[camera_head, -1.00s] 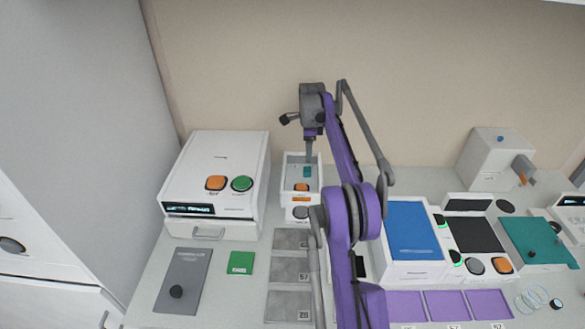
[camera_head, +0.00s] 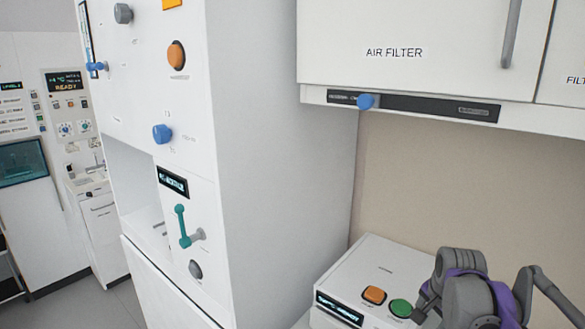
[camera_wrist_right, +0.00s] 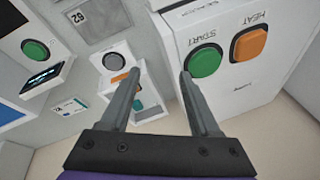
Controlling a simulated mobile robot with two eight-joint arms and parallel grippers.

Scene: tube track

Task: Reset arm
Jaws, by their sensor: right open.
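My right arm (camera_head: 470,290) shows at the lower right of the head view, in purple and grey. Beside it is the white machine with an orange button (camera_head: 374,295) and a green button (camera_head: 401,308). In the right wrist view, my right gripper (camera_wrist_right: 158,76) is open, with nothing between its fingers. The green START button (camera_wrist_right: 205,60) and orange HEAT button (camera_wrist_right: 249,44) are just right of the right-hand finger. I cannot tell whether it touches the machine. My left gripper is not in view.
A tall white cabinet (camera_head: 275,130) with knobs and a teal lever (camera_head: 183,225) stands at the left. An AIR FILTER wall cupboard (camera_head: 400,45) hangs above. A small white device (camera_wrist_right: 115,62) and a grey tile (camera_wrist_right: 92,22) lie beyond the left finger.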

